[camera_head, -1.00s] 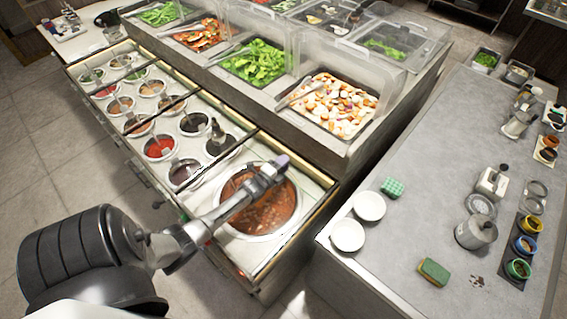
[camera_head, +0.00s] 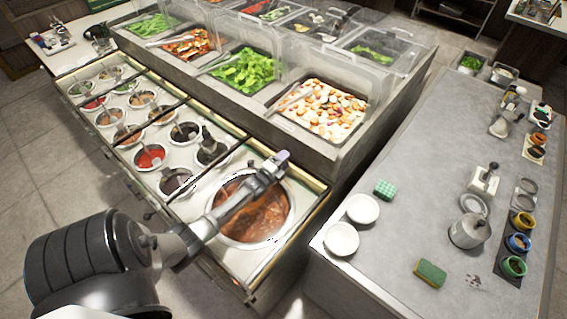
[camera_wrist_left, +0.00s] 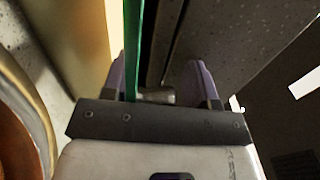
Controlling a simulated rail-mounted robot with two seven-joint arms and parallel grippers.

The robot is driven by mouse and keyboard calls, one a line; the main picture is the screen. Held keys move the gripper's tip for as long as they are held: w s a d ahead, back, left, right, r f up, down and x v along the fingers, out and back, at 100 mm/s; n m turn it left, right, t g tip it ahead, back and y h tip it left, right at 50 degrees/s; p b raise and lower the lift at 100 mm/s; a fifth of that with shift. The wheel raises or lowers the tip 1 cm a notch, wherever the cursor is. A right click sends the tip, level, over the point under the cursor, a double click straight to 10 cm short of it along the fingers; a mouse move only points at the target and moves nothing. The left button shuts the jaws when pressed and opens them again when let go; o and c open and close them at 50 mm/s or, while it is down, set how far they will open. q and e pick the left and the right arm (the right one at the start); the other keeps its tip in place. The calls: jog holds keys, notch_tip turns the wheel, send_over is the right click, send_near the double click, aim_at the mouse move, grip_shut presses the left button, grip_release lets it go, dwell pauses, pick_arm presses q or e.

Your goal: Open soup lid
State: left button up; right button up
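The soup pot (camera_head: 262,222), round with a pale rim and brown-red soup, sits in the near end of the sauce counter. A glass pane seems to lie over this end, but its outline is hard to see. My left gripper (camera_head: 281,160) reaches across the pot to its far rim. In the left wrist view, its two purple fingers (camera_wrist_left: 161,80) stand apart around a green glass edge (camera_wrist_left: 132,45) and a dark bar. I cannot tell whether either finger touches the glass. The pot's edge (camera_wrist_left: 40,125) shows at the left there. My right gripper is not seen.
Several sauce wells (camera_head: 150,157) with ladles lie left of the pot. A raised salad bar (camera_head: 300,140) with clear covers stands just behind it. The grey table (camera_head: 400,210) at right holds two white bowls (camera_head: 342,239), a sponge (camera_head: 430,273) and jars.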

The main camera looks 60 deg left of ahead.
pick_arm(q)
jog(key=shift+f, duration=0.1)
jog(key=shift+s+d+f, duration=0.1)
jog(key=shift+s, duration=0.25)
jog(key=v, duration=1.1)
jog(key=shift+s+r+p, duration=0.15)
jog(key=shift+r+p, duration=0.05)
jog(key=shift+p, duration=0.2)
